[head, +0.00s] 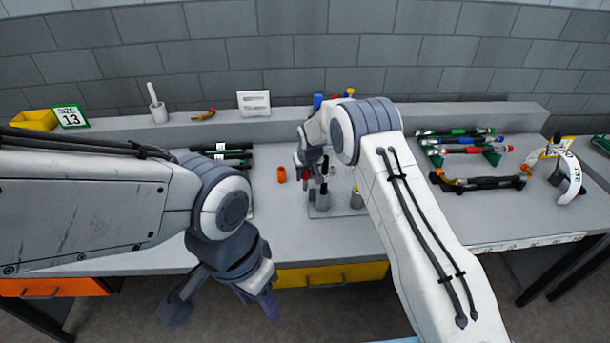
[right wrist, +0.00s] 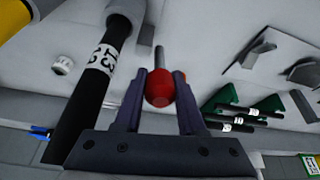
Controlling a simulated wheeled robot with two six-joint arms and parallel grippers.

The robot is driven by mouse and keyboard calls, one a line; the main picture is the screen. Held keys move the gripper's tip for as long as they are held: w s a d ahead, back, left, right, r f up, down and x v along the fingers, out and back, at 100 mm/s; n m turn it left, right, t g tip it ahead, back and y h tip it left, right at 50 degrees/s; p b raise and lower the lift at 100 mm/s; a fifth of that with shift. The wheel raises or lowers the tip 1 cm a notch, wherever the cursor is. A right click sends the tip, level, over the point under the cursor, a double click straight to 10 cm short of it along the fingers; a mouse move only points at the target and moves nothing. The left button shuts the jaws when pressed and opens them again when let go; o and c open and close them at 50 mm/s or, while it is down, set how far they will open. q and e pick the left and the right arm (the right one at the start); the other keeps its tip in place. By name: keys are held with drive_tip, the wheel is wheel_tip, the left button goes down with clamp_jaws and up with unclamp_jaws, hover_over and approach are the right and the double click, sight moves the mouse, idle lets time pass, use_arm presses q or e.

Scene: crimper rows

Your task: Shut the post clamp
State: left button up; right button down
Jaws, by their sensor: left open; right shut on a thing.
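The post clamp has a red ball knob (right wrist: 159,88) on a thin grey lever, seen in the right wrist view. My right gripper (right wrist: 160,80) is shut on this knob, one finger on each side. In the head view my right gripper (head: 308,172) is at the clamp's grey base plate (head: 335,210) on the bench, and the arm hides part of it. A black handle labelled 13 (right wrist: 97,70) stands beside the gripper in a grey holder. My left gripper (head: 222,298) is open and empty in front of the bench's front edge.
Black tools (head: 222,155) lie in a row left of the clamp, and an orange cup (head: 281,174) stands near. Red and green tools (head: 465,143) and a white arched gauge (head: 572,180) are at right. A yellow bin (head: 35,119) and a size 13 sign (head: 70,116) stand back left.

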drive_tip(key=shift+s+f+b, duration=0.15)
drive_tip(key=shift+f+b, duration=0.05)
drive_tip(key=shift+b, duration=0.45)
drive_tip(key=shift+s+f+t+b, duration=0.45)
drive_tip(key=shift+s+t+b, duration=0.5)
drive_tip(key=shift+b, duration=5.9)
drive_tip(key=shift+s+f+t+b, duration=0.55)
drive_tip(key=shift+t+b, duration=0.85)
drive_tip(key=shift+b, duration=5.45)
drive_tip(key=shift+s+f+t+b, duration=0.35)
drive_tip(key=shift+s+t+b, duration=0.65)
drive_tip(key=shift+b, duration=5.85)
drive_tip(key=shift+w, duration=0.2)
